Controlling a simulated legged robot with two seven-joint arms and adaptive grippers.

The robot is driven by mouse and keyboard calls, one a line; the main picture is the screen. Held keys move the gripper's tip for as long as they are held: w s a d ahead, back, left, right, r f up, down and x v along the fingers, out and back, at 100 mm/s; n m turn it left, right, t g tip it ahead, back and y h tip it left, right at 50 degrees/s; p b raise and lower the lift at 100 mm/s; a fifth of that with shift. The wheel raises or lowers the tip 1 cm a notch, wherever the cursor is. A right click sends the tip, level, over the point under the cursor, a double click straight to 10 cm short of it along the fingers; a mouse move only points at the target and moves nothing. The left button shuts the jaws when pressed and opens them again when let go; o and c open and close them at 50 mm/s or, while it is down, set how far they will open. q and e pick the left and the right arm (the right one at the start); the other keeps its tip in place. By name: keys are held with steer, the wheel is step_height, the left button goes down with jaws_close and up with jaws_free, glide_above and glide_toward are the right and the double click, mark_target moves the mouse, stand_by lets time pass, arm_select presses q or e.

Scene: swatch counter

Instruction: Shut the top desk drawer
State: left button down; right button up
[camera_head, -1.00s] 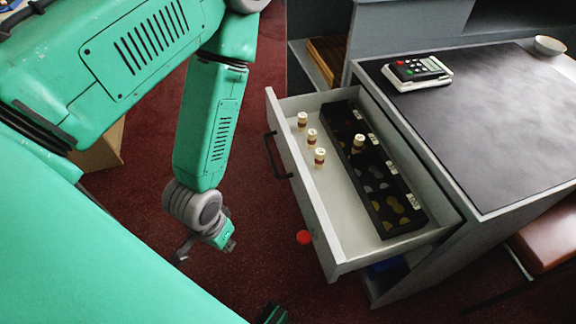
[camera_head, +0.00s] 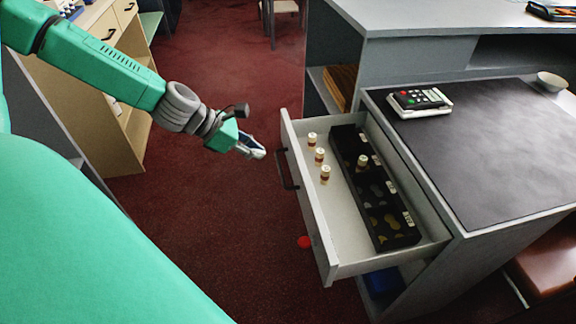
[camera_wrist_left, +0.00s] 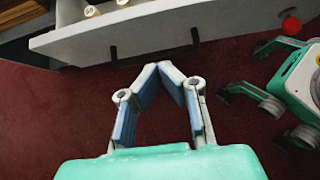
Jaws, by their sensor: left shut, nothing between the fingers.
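The top desk drawer (camera_head: 318,222) is pulled out from the grey desk (camera_head: 405,150), its pale front facing left with a dark bar handle (camera_head: 287,168). My left gripper (camera_head: 260,152) is left of the drawer front, near the handle's upper end, with a small apparent gap. In the left wrist view its fingertips (camera_wrist_left: 160,66) meet, empty, just short of the handle (camera_wrist_left: 155,57) and drawer front (camera_wrist_left: 215,25). My right gripper is not identifiable.
A wooden cabinet (camera_head: 120,95) stands at the left. Red carpet lies open between them.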

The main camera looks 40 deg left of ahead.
mark_target(295, 171)
arm_select(q)
steer(key=b+x, duration=0.5)
steer(key=x, duration=0.3)
steer(key=shift+f, duration=0.35)
steer(key=shift+w+d+f+b, duration=0.4)
steer(key=shift+w+b, duration=0.1)
steer(key=shift+b, duration=0.05)
arm_select(e)
step_height(295, 171, down, 6)
steer(key=shift+f, duration=0.15)
arm_select(q)
steer(key=shift+d, duration=0.15)
